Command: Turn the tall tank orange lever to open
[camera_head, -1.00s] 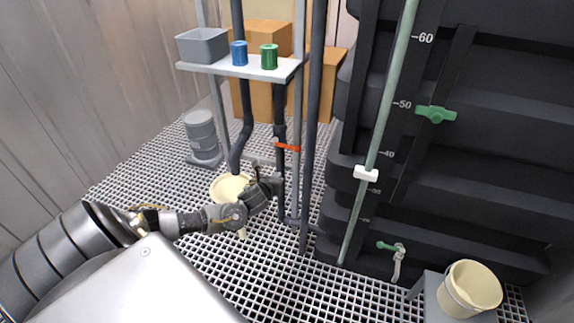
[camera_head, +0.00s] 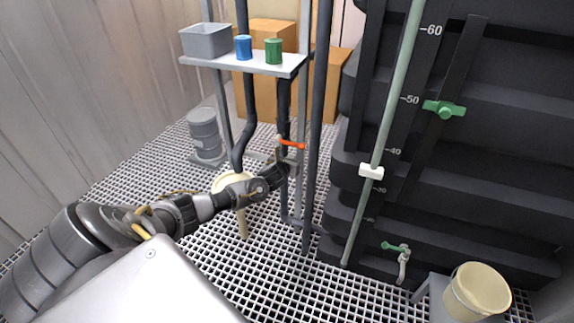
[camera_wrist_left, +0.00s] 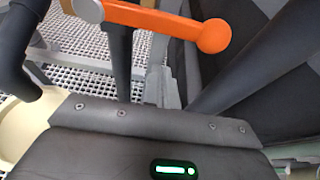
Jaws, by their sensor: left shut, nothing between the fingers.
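The orange lever (camera_head: 293,145) sits on the dark vertical pipe below the small shelf, left of the big black tank. It points right, nearly level. In the left wrist view the orange lever (camera_wrist_left: 165,18) crosses the top, with its rounded end toward the right. My left gripper (camera_head: 282,158) is shut and empty, just below the lever and close to its pipe side. I cannot tell whether it touches the lever. In the left wrist view my dark gripper body fills the bottom, and the fingertips are not clear. My right gripper is not in view.
A grey shelf (camera_head: 230,65) with a grey bin (camera_head: 206,42), a blue can (camera_head: 243,48) and a green can (camera_head: 273,51) stands above the lever. Dark pipes and a thin post (camera_head: 316,130) stand close by. A cream bucket (camera_head: 478,292) is at lower right.

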